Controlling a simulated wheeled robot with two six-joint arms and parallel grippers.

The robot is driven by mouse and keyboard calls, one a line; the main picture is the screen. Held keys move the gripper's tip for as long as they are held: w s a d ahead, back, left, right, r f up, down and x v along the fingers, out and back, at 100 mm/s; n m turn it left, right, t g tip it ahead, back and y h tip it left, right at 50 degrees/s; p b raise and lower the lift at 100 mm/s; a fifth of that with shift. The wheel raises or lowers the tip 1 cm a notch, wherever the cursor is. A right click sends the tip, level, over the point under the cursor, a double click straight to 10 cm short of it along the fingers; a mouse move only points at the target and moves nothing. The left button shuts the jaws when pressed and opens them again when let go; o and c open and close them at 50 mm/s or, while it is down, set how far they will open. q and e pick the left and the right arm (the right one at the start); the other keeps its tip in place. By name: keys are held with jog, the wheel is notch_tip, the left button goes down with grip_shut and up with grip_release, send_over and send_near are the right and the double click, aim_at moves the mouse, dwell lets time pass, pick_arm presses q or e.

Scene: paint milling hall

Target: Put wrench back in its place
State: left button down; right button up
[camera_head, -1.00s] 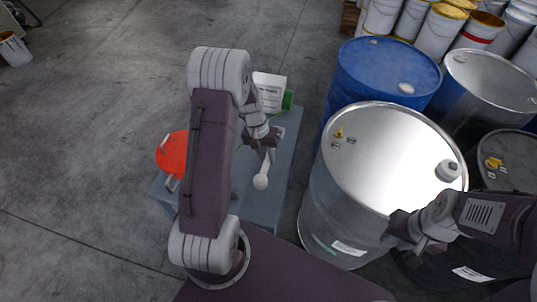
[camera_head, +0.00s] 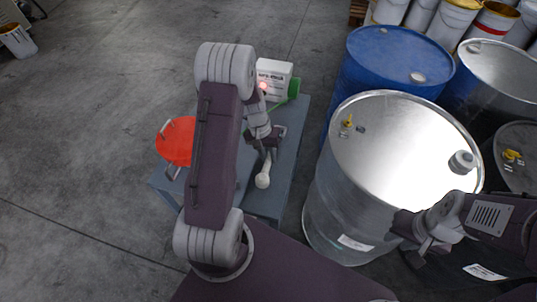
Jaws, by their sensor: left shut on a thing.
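My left gripper (camera_head: 267,153) is over the blue-grey table (camera_head: 283,152), with its fingers shut on a pale, round-ended thing (camera_head: 262,180). This thing points toward the table's near side; its upper part is hidden by the gripper, and I cannot tell whether it is the wrench. I cannot make out a wrench or its place elsewhere in view. My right gripper (camera_head: 420,257) is low at the right, in front of the silver drum (camera_head: 385,145); its fingers are too dark and small to tell their state.
A red round thing (camera_head: 176,140) is at the table's left. A white box (camera_head: 273,80) and a green thing (camera_head: 293,88) are at its far end. A blue drum (camera_head: 395,60) and other drums crowd the right.

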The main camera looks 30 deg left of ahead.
pick_arm(q)
jog(key=shift+f, duration=0.1)
jog(key=shift+f, duration=0.15)
dwell(0.7)
jog(key=shift+f+b, duration=0.5)
jog(key=shift+f, duration=0.3)
dwell(0.4)
jog(key=shift+r, duration=0.1)
jog(key=shift+r+p, duration=0.55)
jog(key=shift+r, duration=0.2)
jog(key=shift+f, duration=0.15)
jog(key=shift+f+b, duration=0.45)
jog(key=shift+b, duration=0.05)
jog(key=shift+f, duration=0.15)
dwell(0.7)
